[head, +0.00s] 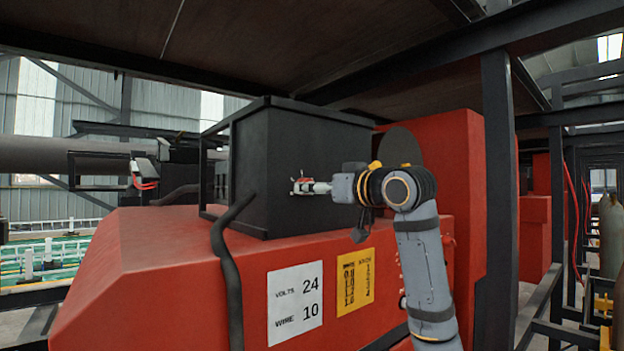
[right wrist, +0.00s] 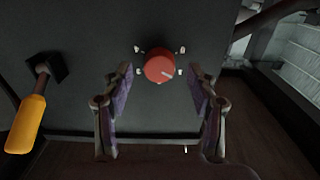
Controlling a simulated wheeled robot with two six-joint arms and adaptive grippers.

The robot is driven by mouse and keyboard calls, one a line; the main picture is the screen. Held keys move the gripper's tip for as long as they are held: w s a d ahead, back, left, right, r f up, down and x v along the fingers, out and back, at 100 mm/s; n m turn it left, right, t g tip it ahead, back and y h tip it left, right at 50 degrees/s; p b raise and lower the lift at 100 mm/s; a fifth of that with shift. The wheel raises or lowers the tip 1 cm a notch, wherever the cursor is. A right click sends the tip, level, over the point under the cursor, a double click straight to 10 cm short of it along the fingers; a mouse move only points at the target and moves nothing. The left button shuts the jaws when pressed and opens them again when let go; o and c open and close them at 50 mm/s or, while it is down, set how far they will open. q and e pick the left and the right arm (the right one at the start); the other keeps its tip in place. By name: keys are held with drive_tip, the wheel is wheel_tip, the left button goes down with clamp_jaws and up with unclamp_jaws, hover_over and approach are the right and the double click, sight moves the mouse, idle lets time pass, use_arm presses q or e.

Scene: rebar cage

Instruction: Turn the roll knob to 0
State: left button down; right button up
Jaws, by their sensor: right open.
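The roll knob (right wrist: 159,66) is a round red knob with a pale pointer line on a dark panel, with several small white marks around it. In the right wrist view the pointer aims to the right and slightly down. My right gripper (right wrist: 158,92) is open, with one finger on each side of the knob and a gap to both. I cannot tell how far the fingertips are from the panel. In the head view my right gripper (head: 299,187) is at the face of the black box (head: 285,140). My left gripper is not in view.
A lever with a yellow handle (right wrist: 25,124) sticks out left of the knob. The red machine body (head: 150,280) carries a white label (head: 295,305) and a yellow label (head: 355,281). A black hose (head: 230,270) hangs at the front. A dark post (head: 498,200) stands right of my arm.

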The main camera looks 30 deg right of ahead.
drive_tip(key=shift+w, duration=0.8)
drive_tip(key=c, duration=1.2)
